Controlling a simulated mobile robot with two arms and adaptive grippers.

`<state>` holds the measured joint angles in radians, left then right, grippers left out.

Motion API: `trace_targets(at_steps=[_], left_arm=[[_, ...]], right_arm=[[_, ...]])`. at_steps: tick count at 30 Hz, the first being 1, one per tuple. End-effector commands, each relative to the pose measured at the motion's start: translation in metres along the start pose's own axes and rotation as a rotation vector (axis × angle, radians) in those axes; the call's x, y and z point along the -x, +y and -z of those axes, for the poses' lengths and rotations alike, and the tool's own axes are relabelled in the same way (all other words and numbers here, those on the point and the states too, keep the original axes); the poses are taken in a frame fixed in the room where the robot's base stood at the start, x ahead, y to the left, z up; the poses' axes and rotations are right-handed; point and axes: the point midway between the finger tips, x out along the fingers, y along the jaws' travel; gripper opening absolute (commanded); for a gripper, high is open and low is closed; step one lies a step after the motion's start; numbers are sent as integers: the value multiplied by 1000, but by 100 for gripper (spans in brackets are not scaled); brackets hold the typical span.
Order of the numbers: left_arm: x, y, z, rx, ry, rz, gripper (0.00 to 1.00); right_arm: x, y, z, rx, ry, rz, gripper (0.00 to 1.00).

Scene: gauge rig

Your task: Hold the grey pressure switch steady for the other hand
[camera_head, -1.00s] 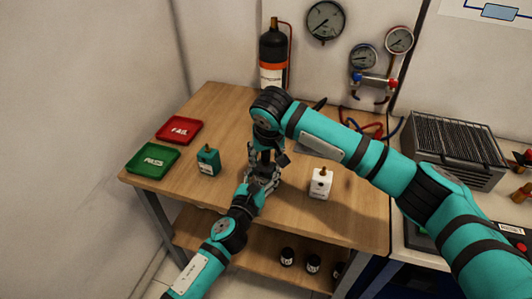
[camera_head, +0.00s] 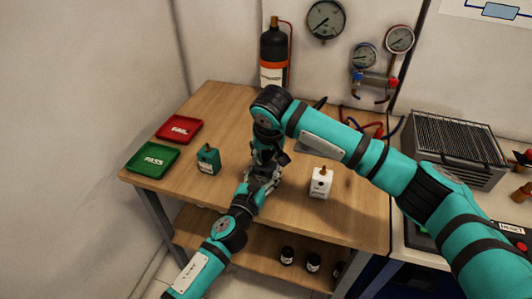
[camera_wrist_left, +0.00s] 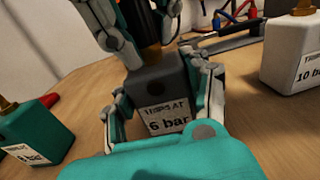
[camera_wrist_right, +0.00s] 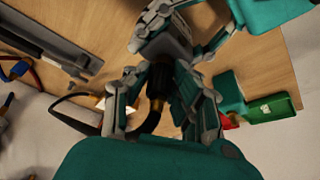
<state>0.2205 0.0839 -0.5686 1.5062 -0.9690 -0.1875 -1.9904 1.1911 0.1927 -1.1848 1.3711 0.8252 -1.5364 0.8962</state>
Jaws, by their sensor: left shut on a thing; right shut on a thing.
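The grey pressure switch (camera_wrist_left: 160,88), labelled 6 bar, stands upright between the fingers of my left gripper (camera_wrist_left: 160,100), which is shut on it. In the head view the grippers mostly hide the switch; my left gripper (camera_head: 254,186) comes to it from the front left. My right gripper (camera_head: 266,166) is directly above it, pointing down. In the right wrist view my right gripper (camera_wrist_right: 160,92) is shut on a black hose end with a brass fitting (camera_wrist_right: 157,84). The fitting is close to the switch top; I cannot tell whether they touch.
A white switch (camera_head: 320,184) labelled 10 bar stands to the right, a green switch (camera_head: 208,161) to the left. The red FAIL tray (camera_head: 180,129) and green PASS tray (camera_head: 152,161) lie at the table's left. A black cylinder (camera_head: 273,50) stands behind; gauges hang on the wall.

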Motion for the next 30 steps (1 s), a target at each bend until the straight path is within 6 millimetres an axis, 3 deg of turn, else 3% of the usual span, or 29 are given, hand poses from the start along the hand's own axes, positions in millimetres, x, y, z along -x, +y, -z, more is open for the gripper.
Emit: trace_targets(at_steps=[11, 30], left_arm=[[0, 1, 2, -1, 4, -3, 5], [0, 1, 2, -1, 3, -1, 5]], right_arm=[[6, 0, 3, 0, 3, 2, 0], [35, -1, 15, 1, 3, 1, 0]])
